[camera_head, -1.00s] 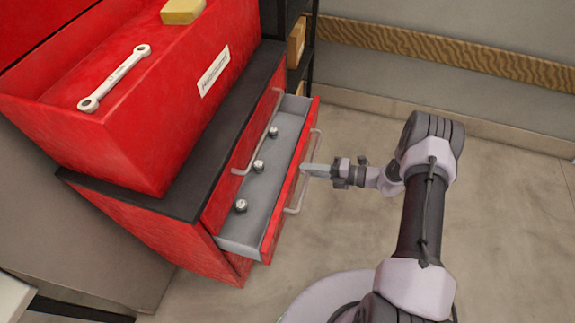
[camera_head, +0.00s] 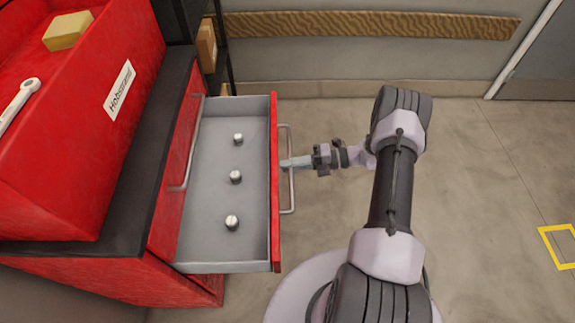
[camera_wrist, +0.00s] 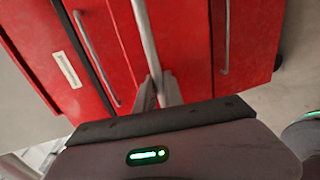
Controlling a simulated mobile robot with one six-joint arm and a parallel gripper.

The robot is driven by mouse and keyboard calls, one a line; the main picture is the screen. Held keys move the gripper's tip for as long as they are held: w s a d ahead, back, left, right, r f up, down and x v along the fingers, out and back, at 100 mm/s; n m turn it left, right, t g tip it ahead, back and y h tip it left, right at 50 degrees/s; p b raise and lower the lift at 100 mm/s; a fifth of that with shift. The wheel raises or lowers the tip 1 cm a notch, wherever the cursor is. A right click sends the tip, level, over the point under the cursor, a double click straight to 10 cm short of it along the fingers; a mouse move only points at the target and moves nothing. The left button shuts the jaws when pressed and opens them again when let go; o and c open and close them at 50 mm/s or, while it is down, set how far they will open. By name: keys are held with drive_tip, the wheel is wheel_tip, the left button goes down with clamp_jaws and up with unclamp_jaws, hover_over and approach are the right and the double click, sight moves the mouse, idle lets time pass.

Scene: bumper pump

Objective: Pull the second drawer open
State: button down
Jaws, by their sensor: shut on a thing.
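The second drawer (camera_head: 226,180) of the red cabinet stands pulled well out in the head view, its grey inside showing. Three small metal cylinders lie in a row in it. Its red front carries a pale bar handle (camera_head: 291,200). The handle also shows in the wrist view (camera_wrist: 145,35). My gripper (camera_head: 291,163) is at the middle of this handle, shut on it. In the wrist view the fingers (camera_wrist: 157,92) close around the bar. The drawer above is shut, with its own handle (camera_head: 190,150).
A red tool chest (camera_head: 80,150) stands on the dark cabinet top, with a wrench (camera_head: 18,105) and a yellow block (camera_head: 68,31) on it. A dark shelf with boxes (camera_head: 207,45) stands behind. The floor to the right is clear, with a yellow marking (camera_head: 560,245).

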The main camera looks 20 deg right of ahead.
drive_tip(key=c, duration=1.5)
unclamp_jaws()
drive_tip(key=shift+o, duration=0.2)
drive_tip(key=p+v, duration=0.2)
drive_tip(key=v, duration=1.5)
drive_tip(key=shift+d, duration=0.2)
